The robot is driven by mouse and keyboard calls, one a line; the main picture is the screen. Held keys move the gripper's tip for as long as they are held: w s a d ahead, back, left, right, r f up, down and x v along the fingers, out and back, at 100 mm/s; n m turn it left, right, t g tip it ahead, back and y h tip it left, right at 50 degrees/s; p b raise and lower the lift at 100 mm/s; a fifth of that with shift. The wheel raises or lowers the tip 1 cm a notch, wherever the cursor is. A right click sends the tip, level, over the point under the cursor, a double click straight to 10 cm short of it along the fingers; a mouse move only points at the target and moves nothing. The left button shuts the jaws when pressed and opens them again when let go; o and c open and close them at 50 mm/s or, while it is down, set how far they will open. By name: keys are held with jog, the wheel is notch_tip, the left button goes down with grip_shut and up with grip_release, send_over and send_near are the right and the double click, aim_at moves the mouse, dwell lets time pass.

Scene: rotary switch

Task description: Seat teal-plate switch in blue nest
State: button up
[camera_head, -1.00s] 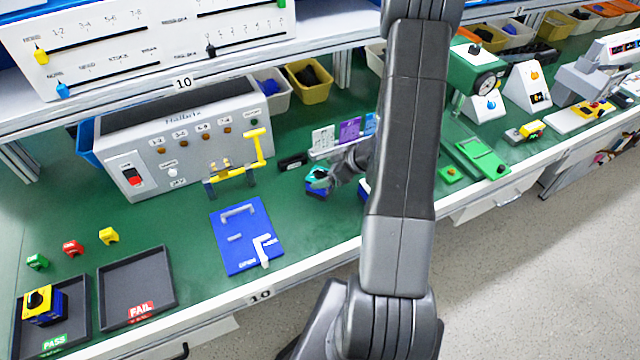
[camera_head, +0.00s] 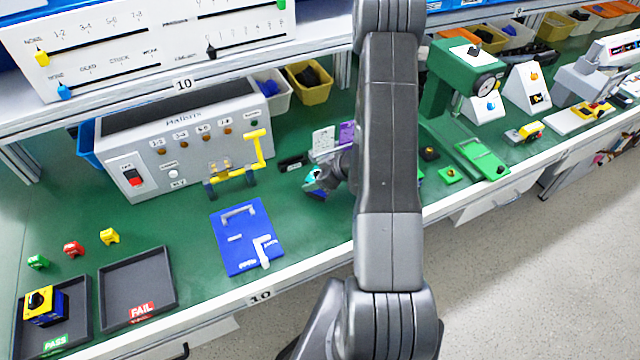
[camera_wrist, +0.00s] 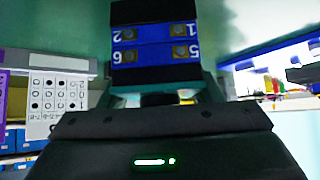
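The teal-plate switch (camera_head: 313,181) is at my gripper (camera_head: 325,182) in the head view, above the green bench and to the right of the blue nest. In the wrist view the switch (camera_wrist: 155,45) shows its blue body with numbered terminals and black ends, and a teal edge near my gripper. My gripper appears shut on it; the fingers are mostly hidden. The blue nest (camera_head: 231,255) is a flat blue plate with grey raised bars, lying empty on the bench.
A grey test box (camera_head: 190,160) with a yellow lever (camera_head: 260,150) stands behind the nest. Two dark trays, PASS and FAIL (camera_head: 137,285), lie to the left. A yellow-plate switch (camera_head: 42,305) sits in the PASS tray. Bench between switch and nest looks clear.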

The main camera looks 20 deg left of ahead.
jog(key=shift+c, duration=0.9)
jog(key=shift+r, duration=0.15)
notch_tip(320, 180, up, 10)
jog(key=shift+f+p, duration=0.2)
jog(key=shift+p, duration=0.3)
